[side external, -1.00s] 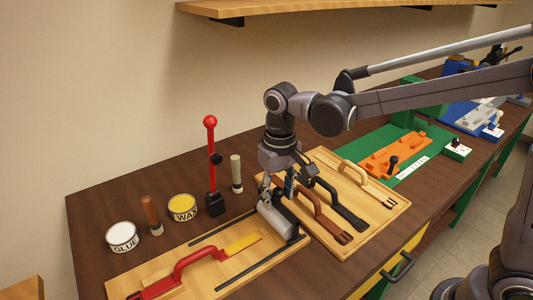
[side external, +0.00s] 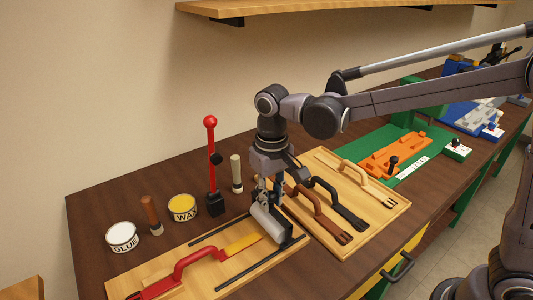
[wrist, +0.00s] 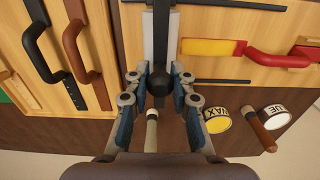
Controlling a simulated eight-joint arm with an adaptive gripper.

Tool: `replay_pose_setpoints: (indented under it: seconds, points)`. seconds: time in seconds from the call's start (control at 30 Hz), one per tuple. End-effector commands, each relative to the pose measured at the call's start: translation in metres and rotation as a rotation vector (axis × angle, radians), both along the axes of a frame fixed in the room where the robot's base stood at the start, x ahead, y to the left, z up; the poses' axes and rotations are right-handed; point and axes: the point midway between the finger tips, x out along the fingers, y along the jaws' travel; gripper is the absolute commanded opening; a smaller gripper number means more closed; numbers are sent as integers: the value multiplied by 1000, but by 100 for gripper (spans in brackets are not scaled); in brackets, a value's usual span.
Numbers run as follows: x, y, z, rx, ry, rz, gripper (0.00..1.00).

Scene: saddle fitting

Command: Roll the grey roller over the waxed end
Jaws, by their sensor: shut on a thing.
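The grey roller (side external: 268,225) hangs below my gripper (side external: 266,197), which is shut on its dark handle. The wrist view shows the jaws (wrist: 158,82) closed around the handle's black knob, with part of the roller (wrist: 174,35) beyond. The red strap handle (side external: 185,264) lies on the near wooden board (side external: 138,277). Its yellow waxed end (side external: 242,243) points towards the roller and also shows in the wrist view (wrist: 207,46). The roller is right beside the tip of the waxed end; I cannot tell whether they touch.
Two black rails (side external: 243,267) flank the strap on the board. Behind stand the wax tin (side external: 183,208), glue tin (side external: 122,238), brown-handled tool (side external: 151,214), pale-handled tool (side external: 236,173) and tall red-knobbed lever (side external: 211,165). A second board (side external: 375,222) with several handles lies to the right.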

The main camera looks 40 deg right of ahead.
Motion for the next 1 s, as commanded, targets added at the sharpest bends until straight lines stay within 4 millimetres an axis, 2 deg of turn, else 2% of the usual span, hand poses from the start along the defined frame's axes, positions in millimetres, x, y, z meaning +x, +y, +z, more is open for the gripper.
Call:
replay_pose_setpoints:
  seconds: [0.37, 1.0]
  points:
    - [0, 2, 0, -2, 1, -1, 5]
    - [0, 28, 0, -1, 1, 2, 5]
